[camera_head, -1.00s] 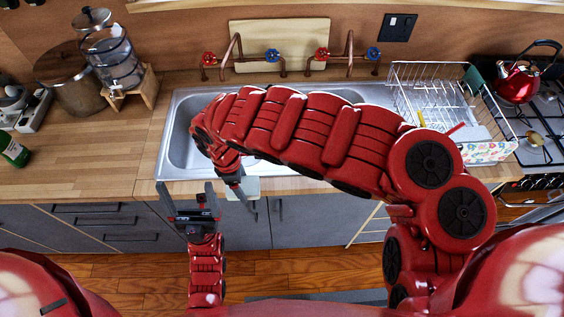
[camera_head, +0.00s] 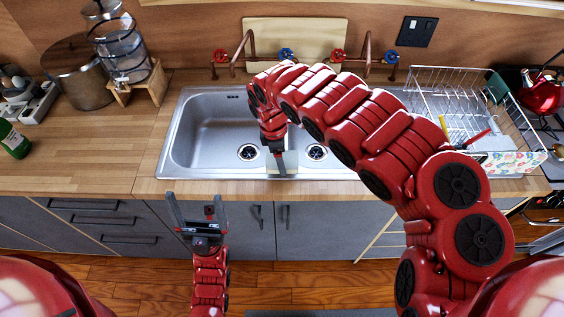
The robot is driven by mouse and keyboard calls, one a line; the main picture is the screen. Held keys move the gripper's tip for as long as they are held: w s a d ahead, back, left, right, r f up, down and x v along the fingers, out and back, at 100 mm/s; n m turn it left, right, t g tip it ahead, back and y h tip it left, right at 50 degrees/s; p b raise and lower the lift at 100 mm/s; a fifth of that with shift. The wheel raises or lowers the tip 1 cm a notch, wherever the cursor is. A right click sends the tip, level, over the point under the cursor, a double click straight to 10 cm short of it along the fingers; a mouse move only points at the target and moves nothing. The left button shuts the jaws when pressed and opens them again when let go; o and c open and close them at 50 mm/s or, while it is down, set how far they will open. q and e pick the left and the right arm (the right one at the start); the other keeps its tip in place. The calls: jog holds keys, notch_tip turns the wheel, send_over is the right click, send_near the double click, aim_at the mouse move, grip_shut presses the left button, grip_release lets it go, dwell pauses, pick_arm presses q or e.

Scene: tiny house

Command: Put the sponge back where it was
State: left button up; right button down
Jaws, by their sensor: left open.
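A pale, flat sponge (camera_head: 291,160) shows at the tip of my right gripper (camera_head: 281,166), over the front part of the double sink (camera_head: 205,130). The gripper hides part of the sponge, and its jaws are seen nearly edge-on. The sponge has travelled along with this gripper, so it appears gripped. My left gripper (camera_head: 196,210) is open and empty, pointing up in front of the cabinet doors, below the counter edge.
A wire dish rack (camera_head: 440,95) stands right of the sink, with a red kettle (camera_head: 541,95) beyond it. Copper taps (camera_head: 250,55) line the back. The counter (camera_head: 100,150) left of the sink is mostly clear.

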notch_tip(320, 180, down, 2)
jog(key=shift+s+a, duration=0.1)
jog(key=shift+f, duration=0.2)
jog(key=shift+f, duration=0.15)
grip_release()
